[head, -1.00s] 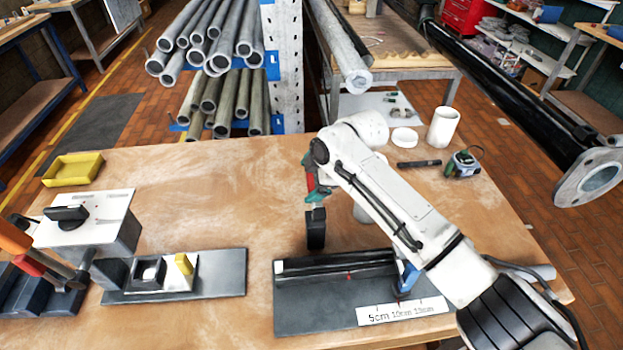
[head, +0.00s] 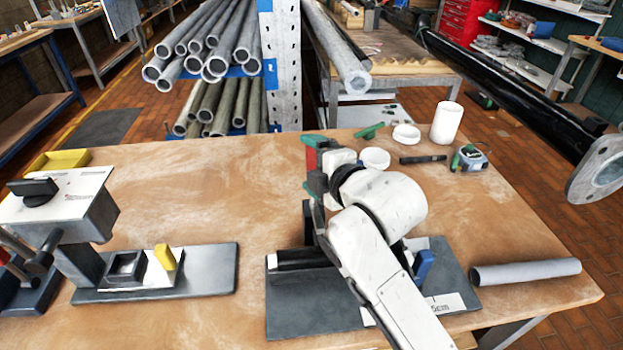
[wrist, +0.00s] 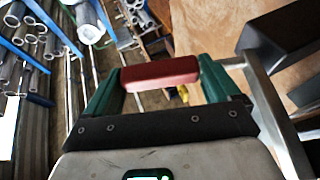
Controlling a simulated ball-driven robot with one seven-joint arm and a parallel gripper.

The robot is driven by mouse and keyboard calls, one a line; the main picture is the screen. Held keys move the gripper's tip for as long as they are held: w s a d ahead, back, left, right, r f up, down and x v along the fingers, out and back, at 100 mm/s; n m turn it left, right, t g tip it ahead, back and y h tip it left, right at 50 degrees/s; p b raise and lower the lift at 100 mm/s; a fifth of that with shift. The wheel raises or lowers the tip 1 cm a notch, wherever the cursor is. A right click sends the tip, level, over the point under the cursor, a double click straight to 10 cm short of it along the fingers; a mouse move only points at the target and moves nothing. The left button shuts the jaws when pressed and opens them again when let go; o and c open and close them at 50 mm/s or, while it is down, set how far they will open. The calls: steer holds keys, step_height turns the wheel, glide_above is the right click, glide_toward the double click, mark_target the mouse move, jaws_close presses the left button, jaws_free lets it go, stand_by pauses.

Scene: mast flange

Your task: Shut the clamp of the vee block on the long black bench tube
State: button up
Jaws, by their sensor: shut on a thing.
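The long black bench tube (head: 298,258) lies along a dark grey plate (head: 300,318) on the bench; my arm hides its right part. The vee block under it is mostly hidden. A dark upright part (head: 308,222), apparently of the clamp, stands beside the tube. My gripper (head: 318,163), with green fingers, is above and behind the tube. In the wrist view my gripper (wrist: 160,76) is shut on a red grip (wrist: 160,72), which I take for the clamp's handle. A grey metal bar (wrist: 275,115) runs beside it. The clamp's contact with the tube is hidden.
A blue part (head: 424,266) stands at the plate's right end. A loose grey tube (head: 525,272) lies to the right. A fixture with a yellow part (head: 165,257) stands left. White cups (head: 446,122) and a tape measure (head: 470,158) are behind. A flanged black mast (head: 520,95) overhangs the right.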

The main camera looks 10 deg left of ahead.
mark_target(315, 205)
steer(key=shift+s+d+f+n+t+y+b, duration=0.15)
steer(key=shift+s+d+n+t+y+b, duration=0.3)
steer(key=shift+b, duration=1)
steer(key=shift+s+a+f+n+t+y+b, duration=0.1)
steer(key=shift+s+t+y+b, duration=0.15)
steer(key=shift+s+t+b, duration=0.8)
steer(key=shift+w+d+r+b, duration=0.1)
steer(key=shift+b, duration=0.95)
steer(key=shift+r, duration=0.15)
steer(key=o, duration=1.2)
steer(key=shift+y, duration=0.4)
steer(key=b+v, duration=0.1)
steer(key=v, duration=1)
steer(key=shift+b, duration=0.4)
